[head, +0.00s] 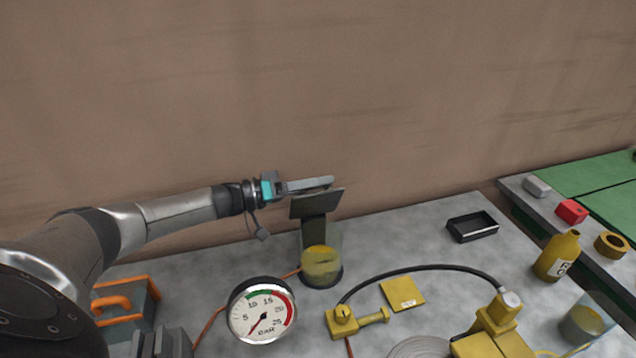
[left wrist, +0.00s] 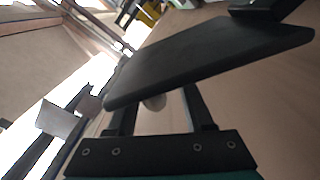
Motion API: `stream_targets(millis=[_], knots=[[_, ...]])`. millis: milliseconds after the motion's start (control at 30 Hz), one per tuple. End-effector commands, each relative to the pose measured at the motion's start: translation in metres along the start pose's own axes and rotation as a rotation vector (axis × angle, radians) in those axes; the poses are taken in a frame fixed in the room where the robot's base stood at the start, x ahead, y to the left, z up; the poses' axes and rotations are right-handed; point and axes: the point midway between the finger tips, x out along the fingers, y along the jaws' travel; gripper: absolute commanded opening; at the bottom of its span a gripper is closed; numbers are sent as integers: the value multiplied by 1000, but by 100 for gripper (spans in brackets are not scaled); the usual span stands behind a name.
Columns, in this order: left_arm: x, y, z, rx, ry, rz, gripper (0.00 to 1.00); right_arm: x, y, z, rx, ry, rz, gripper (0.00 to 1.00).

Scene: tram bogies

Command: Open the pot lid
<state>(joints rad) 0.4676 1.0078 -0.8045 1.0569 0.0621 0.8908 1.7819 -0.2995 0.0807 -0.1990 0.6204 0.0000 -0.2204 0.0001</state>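The pot (head: 321,268) stands on the grey bench, with yellowish contents showing. Its lid seems to be the dark flat plate (head: 316,204), raised and tilted above the pot on a dark upright piece. My left gripper (head: 325,183) is at the plate's upper edge, coming from the left; whether it touches cannot be told. In the left wrist view the dark plate (left wrist: 205,55) fills the upper middle and hides my fingertips. My right gripper is not in view.
A pressure gauge (head: 262,312) and an orange-handled grey box (head: 125,305) are at front left. A yellow pump with a black hose (head: 430,268), a yellow plate (head: 402,293), a black tray (head: 472,226) and a yellow bottle (head: 557,256) are to the right. A brown wall rises behind.

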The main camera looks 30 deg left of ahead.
Motion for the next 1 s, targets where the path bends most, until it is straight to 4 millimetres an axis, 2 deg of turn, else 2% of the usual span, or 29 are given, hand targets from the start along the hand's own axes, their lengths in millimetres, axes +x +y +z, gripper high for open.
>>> stream_targets(millis=[233,367,467,800,1000], knots=[[-1,1,0,-1,0,3,52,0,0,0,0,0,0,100],[-11,1,0,-2,0,1,52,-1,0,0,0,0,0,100],[-28,0,0,-1,-2,-1,52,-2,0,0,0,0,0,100],[-104,0,0,-1,-3,-3,52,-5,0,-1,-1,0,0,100],[-137,0,0,-1,-1,-1,52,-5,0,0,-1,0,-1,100]])
